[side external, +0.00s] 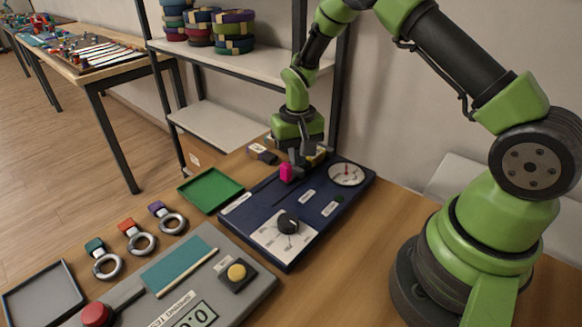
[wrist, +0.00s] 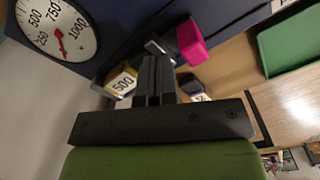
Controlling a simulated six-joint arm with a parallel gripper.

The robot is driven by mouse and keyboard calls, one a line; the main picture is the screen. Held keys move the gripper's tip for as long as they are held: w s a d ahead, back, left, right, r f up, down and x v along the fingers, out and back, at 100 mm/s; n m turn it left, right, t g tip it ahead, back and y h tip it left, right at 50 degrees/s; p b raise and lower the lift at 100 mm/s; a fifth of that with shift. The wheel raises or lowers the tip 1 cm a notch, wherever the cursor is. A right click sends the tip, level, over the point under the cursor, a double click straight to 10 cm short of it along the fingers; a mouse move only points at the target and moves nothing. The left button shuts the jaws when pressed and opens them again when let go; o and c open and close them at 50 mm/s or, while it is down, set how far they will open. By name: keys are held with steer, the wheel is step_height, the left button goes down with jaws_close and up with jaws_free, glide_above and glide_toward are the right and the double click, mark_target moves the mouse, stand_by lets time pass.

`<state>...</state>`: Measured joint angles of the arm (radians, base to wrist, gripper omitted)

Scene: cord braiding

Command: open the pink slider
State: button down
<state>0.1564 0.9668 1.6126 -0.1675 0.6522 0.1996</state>
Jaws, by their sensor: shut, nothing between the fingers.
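The pink slider (side external: 286,172) is a small bright block at the far end of a slot on the dark blue panel (side external: 262,200). It shows large in the wrist view (wrist: 193,44). My gripper (side external: 300,166) is shut and empty, pointing down just beside the slider, on its right in the side view. In the wrist view the closed fingers (wrist: 157,62) end close to the slider's left. I cannot tell whether they touch it.
The panel carries a gauge (side external: 346,173) and a black knob (side external: 288,222). A yellow block (wrist: 122,82) marked 500 and a dark block (wrist: 190,83) sit behind my fingers. A green tray (side external: 211,190) lies left of the panel. A grey console (side external: 200,255) lies in front.

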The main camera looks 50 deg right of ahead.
mark_target(285, 165)
stand_by(0.3)
steer(key=shift+a, duration=2.6)
steer(key=shift+d, duration=0.15)
steer(key=shift+d, duration=0.5)
step_height(285, 165, up, 11)
steer(key=shift+r, duration=0.1)
